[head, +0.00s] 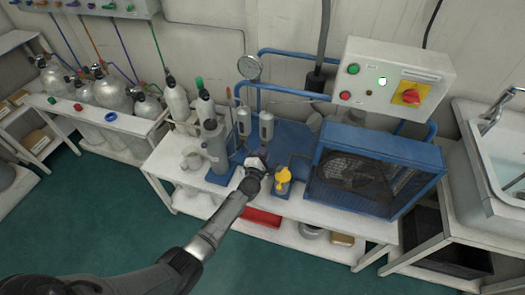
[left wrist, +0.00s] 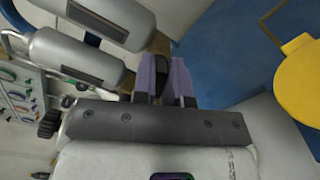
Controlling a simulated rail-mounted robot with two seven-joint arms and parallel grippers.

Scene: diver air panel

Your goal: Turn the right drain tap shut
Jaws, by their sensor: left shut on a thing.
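Two grey cylinders hang side by side over the blue base, the left one (head: 244,121) and the right one (head: 266,126); both also show in the left wrist view, one above (left wrist: 110,20) the other (left wrist: 72,58). My left gripper (head: 257,158) is just below the right cylinder in the head view. In the left wrist view its purple fingers (left wrist: 165,80) are shut on a small dark part (left wrist: 164,76), seemingly the right drain tap. The tap's handle angle is mostly hidden between the fingers. My right gripper is not in view.
A yellow-topped part (head: 283,176) stands close to the right of my gripper. A blue-framed fan unit (head: 375,165) is further right, below a control box (head: 392,78). A grey bottle (head: 214,146) stands close on the left. The floor in front is clear.

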